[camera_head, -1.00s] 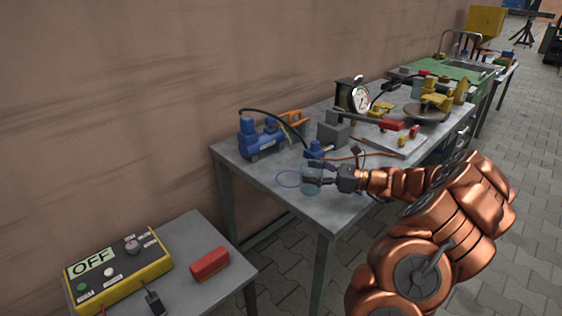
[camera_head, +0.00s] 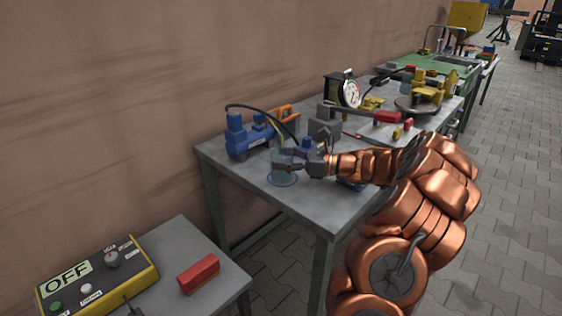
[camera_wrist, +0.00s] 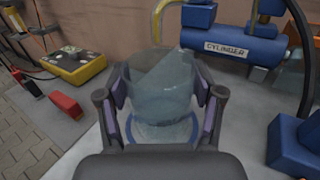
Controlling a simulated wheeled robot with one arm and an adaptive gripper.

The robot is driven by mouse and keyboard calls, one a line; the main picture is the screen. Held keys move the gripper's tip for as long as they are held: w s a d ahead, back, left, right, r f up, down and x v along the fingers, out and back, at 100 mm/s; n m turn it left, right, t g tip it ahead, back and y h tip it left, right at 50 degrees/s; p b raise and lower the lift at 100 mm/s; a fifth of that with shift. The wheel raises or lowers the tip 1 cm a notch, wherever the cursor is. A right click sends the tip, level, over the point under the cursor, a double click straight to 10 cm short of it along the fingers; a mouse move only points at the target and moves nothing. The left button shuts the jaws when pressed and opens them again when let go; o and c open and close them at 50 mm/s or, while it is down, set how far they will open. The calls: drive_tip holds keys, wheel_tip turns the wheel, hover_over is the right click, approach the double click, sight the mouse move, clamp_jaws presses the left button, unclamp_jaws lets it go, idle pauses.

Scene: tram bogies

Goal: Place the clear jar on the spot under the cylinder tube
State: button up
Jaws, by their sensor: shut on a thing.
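The clear jar (camera_wrist: 160,85) is a pale see-through cylinder, upright between my gripper's fingers in the wrist view. My gripper (camera_head: 284,166) is shut on the jar (camera_head: 282,158) from the right side in the head view. The spot, a blue ring (camera_head: 283,180) on the grey table, shows around the jar's lower end; it also shows through and below the jar in the wrist view (camera_wrist: 163,133). I cannot tell whether the jar's base touches the table. The blue cylinder (camera_wrist: 236,45), labelled CYLINDER, lies behind and right of the jar; in the head view it (camera_head: 250,138) stands behind left.
A black hose (camera_head: 270,112) arches from the cylinder. A blue vise-like part (camera_wrist: 295,147) is close right of my gripper. A clock gauge (camera_head: 350,93) and tools crowd the table farther back. A lower table holds the OFF box (camera_head: 98,276) and a red block (camera_head: 199,273).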

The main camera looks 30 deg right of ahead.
drive_tip(key=o, duration=1.1)
drive_tip(key=shift+f, duration=0.1)
drive_tip(key=shift+o, duration=0.2)
drive_tip(key=shift+s+d+r, duration=0.1)
drive_tip(key=shift+r, duration=0.1)
drive_tip(key=p+v, duration=0.1)
drive_tip(key=v, duration=1)
drive_tip(key=shift+s+d, duration=0.1)
drive_tip(key=shift+d, duration=0.05)
drive_tip(key=shift+s+d, duration=0.1)
drive_tip(key=shift+s, duration=0.1)
